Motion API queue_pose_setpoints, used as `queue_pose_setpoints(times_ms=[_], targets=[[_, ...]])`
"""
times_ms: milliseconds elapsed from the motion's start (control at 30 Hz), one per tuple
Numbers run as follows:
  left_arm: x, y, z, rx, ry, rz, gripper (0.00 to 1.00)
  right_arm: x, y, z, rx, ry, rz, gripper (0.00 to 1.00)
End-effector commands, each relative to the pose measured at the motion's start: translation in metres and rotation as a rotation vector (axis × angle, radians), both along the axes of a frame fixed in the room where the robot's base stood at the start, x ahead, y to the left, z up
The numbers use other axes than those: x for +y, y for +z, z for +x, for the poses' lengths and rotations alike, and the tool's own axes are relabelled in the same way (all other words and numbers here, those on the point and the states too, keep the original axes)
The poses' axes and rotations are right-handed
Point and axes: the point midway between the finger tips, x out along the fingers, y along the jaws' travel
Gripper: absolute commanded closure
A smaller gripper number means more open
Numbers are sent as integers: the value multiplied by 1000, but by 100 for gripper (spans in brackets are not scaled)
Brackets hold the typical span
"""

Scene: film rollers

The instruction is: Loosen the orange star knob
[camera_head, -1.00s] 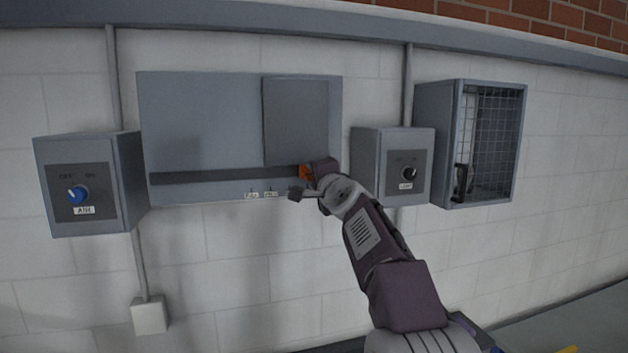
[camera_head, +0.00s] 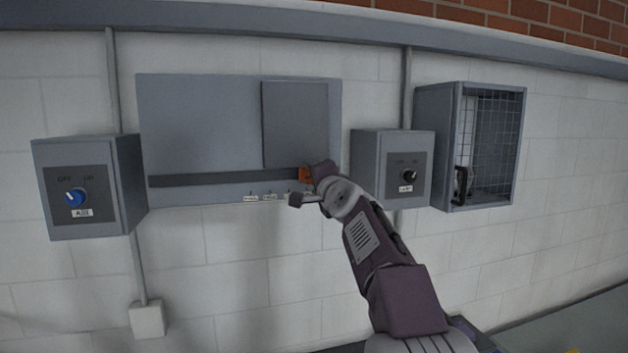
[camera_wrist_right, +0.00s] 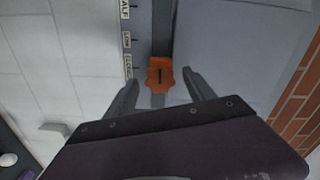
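The orange star knob (camera_head: 304,174) sits at the right end of a dark horizontal slot (camera_head: 222,180) in the grey wall panel (camera_head: 195,120). In the right wrist view the knob (camera_wrist_right: 159,75) has a dark line on its face. My right gripper (camera_head: 310,184) is at the knob and partly covers it in the head view. In the right wrist view the gripper (camera_wrist_right: 159,80) is open, with one finger on each side of the knob and a visible gap on both sides. My left gripper is not in view.
Small white labels (camera_head: 270,197) run below the slot. A box with a blue dial (camera_head: 76,197) is at the left. A box with a black dial (camera_head: 408,175) and a mesh-fronted cabinet (camera_head: 492,150) are at the right. The wall below is mostly clear.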

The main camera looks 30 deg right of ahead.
Motion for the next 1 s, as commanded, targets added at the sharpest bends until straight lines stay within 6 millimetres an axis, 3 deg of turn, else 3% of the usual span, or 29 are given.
queue_pose_setpoints(times_ms=[233, 600, 1000], targets=[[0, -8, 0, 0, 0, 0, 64, 2, -3, -9, -1, -1, 0, 37], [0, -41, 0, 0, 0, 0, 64, 18, -3, -80, -1, -1, 0, 37], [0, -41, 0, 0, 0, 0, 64, 20, -1, -87, 2, -1, 0, 37]])
